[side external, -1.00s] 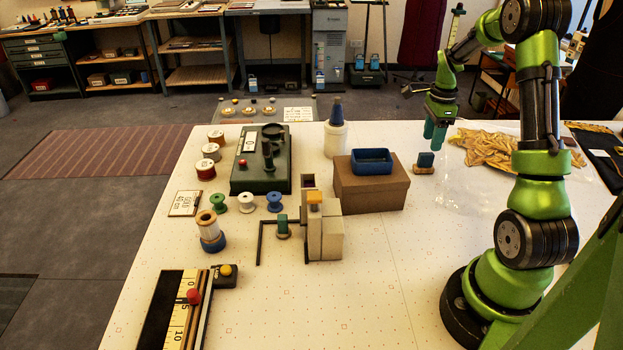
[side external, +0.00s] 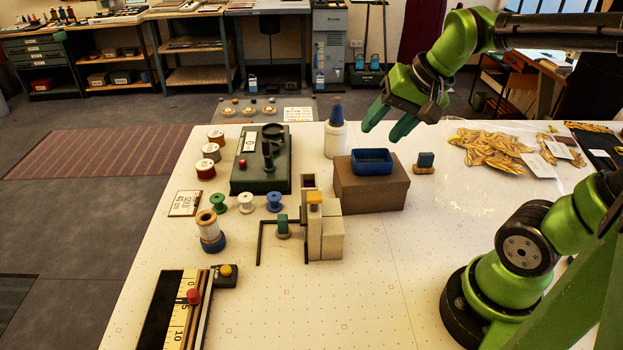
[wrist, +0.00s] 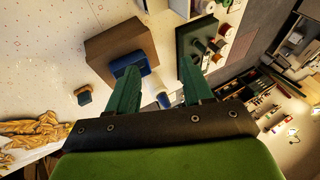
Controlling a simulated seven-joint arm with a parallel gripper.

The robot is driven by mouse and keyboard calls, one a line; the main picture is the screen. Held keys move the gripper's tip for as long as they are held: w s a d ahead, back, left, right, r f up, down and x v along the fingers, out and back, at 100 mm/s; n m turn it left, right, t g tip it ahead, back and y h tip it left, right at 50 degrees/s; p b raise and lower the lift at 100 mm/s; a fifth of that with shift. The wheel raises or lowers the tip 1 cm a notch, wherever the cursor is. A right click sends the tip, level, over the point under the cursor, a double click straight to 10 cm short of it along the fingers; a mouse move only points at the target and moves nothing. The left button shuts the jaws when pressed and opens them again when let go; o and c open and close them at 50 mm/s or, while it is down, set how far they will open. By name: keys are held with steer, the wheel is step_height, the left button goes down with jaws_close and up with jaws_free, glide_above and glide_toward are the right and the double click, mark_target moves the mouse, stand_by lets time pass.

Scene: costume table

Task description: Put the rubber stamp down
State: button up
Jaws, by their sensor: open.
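The rubber stamp, a small block with a blue-green top and a wooden base (side external: 425,162), stands on the table just right of the brown box. It also shows in the wrist view, left of the box, as a small dark block with a tan base (wrist: 83,96). My gripper (side external: 387,127) is open and empty, with its two green fingers apart. It is in the air above and behind the blue tray, up and left of the stamp. In the wrist view the fingers (wrist: 158,88) spread apart with nothing between them; one overlaps the blue tray.
A blue tray (side external: 371,156) sits on the brown box (side external: 371,191). Yellow crumpled pieces (side external: 490,150) lie to the right. Spools, a green machine (side external: 248,175) and a beige block fixture (side external: 324,234) are left.

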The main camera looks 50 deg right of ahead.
steer(key=s+a+n+t+y, duration=0.1)
steer(key=s+a+n, duration=0.3)
steer(key=a+n, duration=0.1)
steer(key=shift+s+a+f, duration=0.25)
steer(key=shift+a+f, duration=0.1)
steer(key=shift+a, duration=0.05)
stand_by(0.8)
